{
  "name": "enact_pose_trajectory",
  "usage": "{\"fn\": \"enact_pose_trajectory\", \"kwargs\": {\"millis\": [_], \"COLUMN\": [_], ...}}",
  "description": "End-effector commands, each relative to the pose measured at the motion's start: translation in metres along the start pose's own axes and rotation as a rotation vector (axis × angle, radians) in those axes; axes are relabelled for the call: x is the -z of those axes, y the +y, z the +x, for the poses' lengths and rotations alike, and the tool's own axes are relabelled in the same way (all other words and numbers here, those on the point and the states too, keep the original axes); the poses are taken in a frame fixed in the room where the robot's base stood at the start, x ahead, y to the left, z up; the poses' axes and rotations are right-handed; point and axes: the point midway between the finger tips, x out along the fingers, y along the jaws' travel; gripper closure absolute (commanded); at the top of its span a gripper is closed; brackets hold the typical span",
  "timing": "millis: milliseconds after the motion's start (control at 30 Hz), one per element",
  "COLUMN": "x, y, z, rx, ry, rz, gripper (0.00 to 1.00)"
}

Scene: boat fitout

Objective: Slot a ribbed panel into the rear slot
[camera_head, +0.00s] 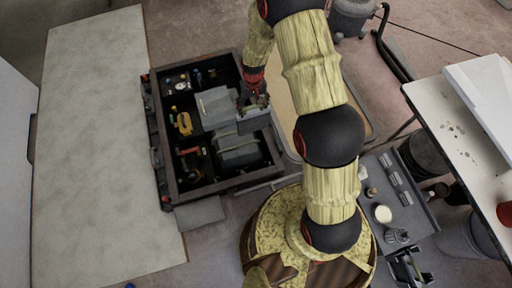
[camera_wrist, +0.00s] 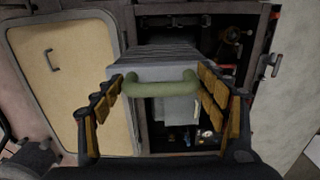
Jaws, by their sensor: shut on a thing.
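My gripper (camera_wrist: 160,87) is shut on the green handle (camera_wrist: 158,88) of a grey ribbed panel (camera_wrist: 152,56). In the head view my gripper (camera_head: 253,97) is over the right side of an open dark cabinet frame (camera_head: 190,193), and the grey panel (camera_head: 253,122) is below it. The panel overlaps the frame opening in both views. I cannot tell whether its lower edge is inside a slot. A lighter grey plate (camera_head: 214,107) lies to its left, and a dark grey ribbed block (camera_head: 238,150) lies below it in the picture. The rear slot is not clearly visible.
Inside the frame are a yellow tool (camera_head: 183,122) and small fittings. A cream door (camera_wrist: 75,75) flanks it. A long pale board (camera_head: 90,150) lies left; a white table (camera_head: 465,125) and grey tray (camera_head: 400,195) stand right.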

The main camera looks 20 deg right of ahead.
Motion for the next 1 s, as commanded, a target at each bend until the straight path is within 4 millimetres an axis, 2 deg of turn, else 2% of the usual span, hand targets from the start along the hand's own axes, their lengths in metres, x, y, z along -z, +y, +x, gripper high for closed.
{"fn": "enact_pose_trajectory", "kwargs": {"millis": [33,267,500,600,700,800,1000], "x": [0.001,0.001,-0.018,-0.029,-0.039,-0.046,-0.051], "y": [0.000,0.001,0.003,0.005,0.006,0.007,0.007], "z": [0.026,0.128,0.234,0.271,0.299,0.317,0.331], "rx": [0.001,0.004,0.000,-0.004,-0.007,-0.010,-0.011], "ry": [-0.007,-0.006,-0.006,-0.003,0.000,0.001,0.003], "rz": [0.000,0.001,0.003,0.002,0.003,0.003,0.003], "gripper": [0.71,0.71,0.71,0.71,0.71,0.71,0.71]}}
